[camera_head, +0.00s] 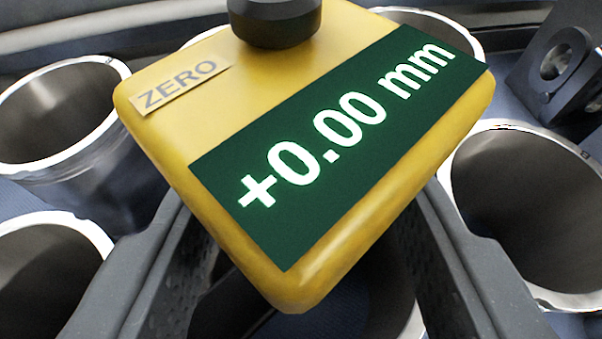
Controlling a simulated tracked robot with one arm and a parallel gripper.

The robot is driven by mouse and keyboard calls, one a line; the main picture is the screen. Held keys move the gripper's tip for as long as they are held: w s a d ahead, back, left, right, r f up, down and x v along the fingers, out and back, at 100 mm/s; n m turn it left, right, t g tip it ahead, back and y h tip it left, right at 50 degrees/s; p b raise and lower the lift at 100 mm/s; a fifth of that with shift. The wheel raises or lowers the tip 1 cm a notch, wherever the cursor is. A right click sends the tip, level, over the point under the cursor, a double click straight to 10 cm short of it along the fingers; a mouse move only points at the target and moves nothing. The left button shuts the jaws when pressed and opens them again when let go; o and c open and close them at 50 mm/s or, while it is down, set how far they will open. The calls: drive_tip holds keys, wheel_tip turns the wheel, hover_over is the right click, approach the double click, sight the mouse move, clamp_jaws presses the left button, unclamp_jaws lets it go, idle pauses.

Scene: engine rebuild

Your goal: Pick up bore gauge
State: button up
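The bore gauge (300,262) has a yellow box-shaped body that fills the middle of the view, tilted in the picture. Its green display reads "+0.00 mm", and a "ZERO" label sits at its upper left. A black round knob (275,22) stands at its top edge. My gripper (305,215) has one dark finger on the lower left and one on the lower right. Both fingers run in beneath the yellow body, which hides their tips. Whether they touch the gauge is hidden, as is any part of the gauge below the body.
Several open metal cylinders surround the gauge, including one at the upper left (60,165), one at the lower left (45,232) and one at the right (470,205). A dark bracket with a round hole (535,85) stands at the upper right. Little free room shows.

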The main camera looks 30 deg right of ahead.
sight(312, 152)
drive_tip(key=shift+p+x, duration=0.3)
drive_tip(key=shift+x, duration=1.2)
drive_tip(key=shift+r, duration=0.1)
clamp_jaws()
drive_tip(key=shift+r, duration=0.1)
wheel_tip(312, 152, up, 3)
drive_tip(key=shift+w+a+r+p, duration=0.1)
drive_tip(key=shift+r+p, duration=0.1)
drive_tip(key=shift+p, duration=0.75)
drive_tip(key=shift+r, duration=0.1)
drive_tip(key=s+a+r+b, duration=0.1)
drive_tip(key=s+a+r, duration=0.1)
drive_tip(key=s, duration=0.5)
drive_tip(key=s+a+r+b, duration=0.1)
drive_tip(key=s+a+r, duration=0.1)
drive_tip(key=s, duration=0.6)
drive_tip(key=shift+s, duration=0.3)
